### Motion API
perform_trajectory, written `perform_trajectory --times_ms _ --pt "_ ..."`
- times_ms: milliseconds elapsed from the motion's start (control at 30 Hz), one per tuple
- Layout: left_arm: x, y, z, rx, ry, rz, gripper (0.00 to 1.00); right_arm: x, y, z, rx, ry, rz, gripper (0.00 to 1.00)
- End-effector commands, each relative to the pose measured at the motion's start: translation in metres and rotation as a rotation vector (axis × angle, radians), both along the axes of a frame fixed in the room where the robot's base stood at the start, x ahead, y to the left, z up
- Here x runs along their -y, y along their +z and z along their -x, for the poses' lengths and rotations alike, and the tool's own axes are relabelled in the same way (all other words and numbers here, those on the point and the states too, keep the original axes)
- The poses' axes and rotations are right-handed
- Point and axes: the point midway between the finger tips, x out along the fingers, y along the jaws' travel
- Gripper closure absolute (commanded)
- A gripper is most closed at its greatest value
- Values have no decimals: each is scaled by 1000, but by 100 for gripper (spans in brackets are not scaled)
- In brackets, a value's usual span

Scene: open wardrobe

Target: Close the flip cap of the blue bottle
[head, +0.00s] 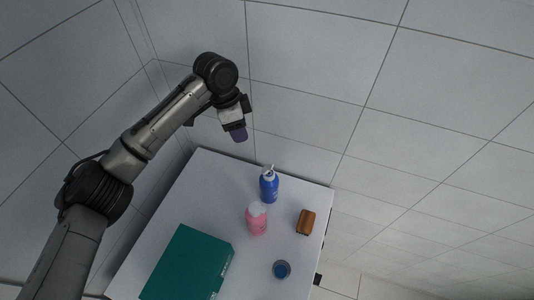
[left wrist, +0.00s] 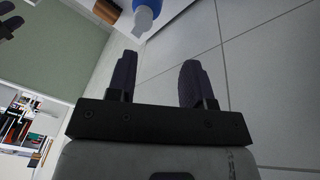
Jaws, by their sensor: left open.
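The blue bottle (head: 269,188) stands upright on the white table near its far edge. Its white flip cap (head: 269,169) looks raised at the top. My left gripper (head: 239,134) is open and empty, above and to the left of the bottle, apart from it. In the left wrist view the two dark fingers of the left gripper (left wrist: 154,82) are spread, and the white cap (left wrist: 143,17) of the bottle shows beyond them at the top edge. Most of the bottle is cut off there.
On the white table (head: 210,175), a pink bottle (head: 256,222) stands close in front of the blue one. A brown block (head: 306,222) lies to the right, a small cup with blue inside (head: 282,270) is nearer, and a green box (head: 187,262) lies at left. Tiled walls stand behind.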

Motion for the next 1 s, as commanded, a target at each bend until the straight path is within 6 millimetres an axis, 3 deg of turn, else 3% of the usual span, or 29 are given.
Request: perform_trajectory --times_ms 100,200,533,1000 --pt "21 7 12 7 -246 142 53 0 0 0 0 1 1 57" --pt "28 10 13 42 -383 197 53 3 0 0 0 4 9 57" --pt "32 4 12 103 -549 214 53 8 3 1 -1 8 23 57" --pt "61 -70 22 100 -548 211 53 3 33 1 -3 2 10 57"
